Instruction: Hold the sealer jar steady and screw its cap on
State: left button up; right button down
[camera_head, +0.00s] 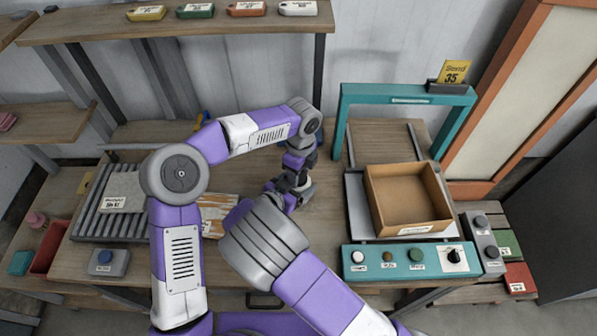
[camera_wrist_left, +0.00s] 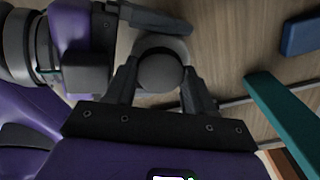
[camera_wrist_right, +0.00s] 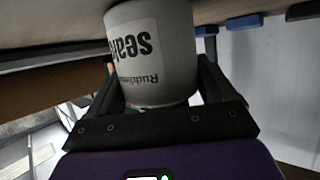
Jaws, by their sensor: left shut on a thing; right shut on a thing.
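The white sealer jar (camera_wrist_right: 152,55) fills the middle of the right wrist view, its printed label inverted. My right gripper (camera_wrist_right: 155,80) is shut on the jar body, one finger on each side. In the left wrist view, the round grey cap (camera_wrist_left: 161,72) is seen from above between the fingers of my left gripper (camera_wrist_left: 160,78), which is shut on it. A wider, lighter round surface shows behind the cap. The cap hides whether it is seated on the jar's thread.
A shelf with coloured tags runs along the back.

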pick_arm(q)
jog(key=shift+s+m, duration=0.1)
jog(key=shift+m, duration=0.9)
jog(key=o, duration=1.2)
jog(key=shift+c, duration=0.2)
jog(key=shift+r, duration=2.3)
jog(key=shift+c, duration=0.3)
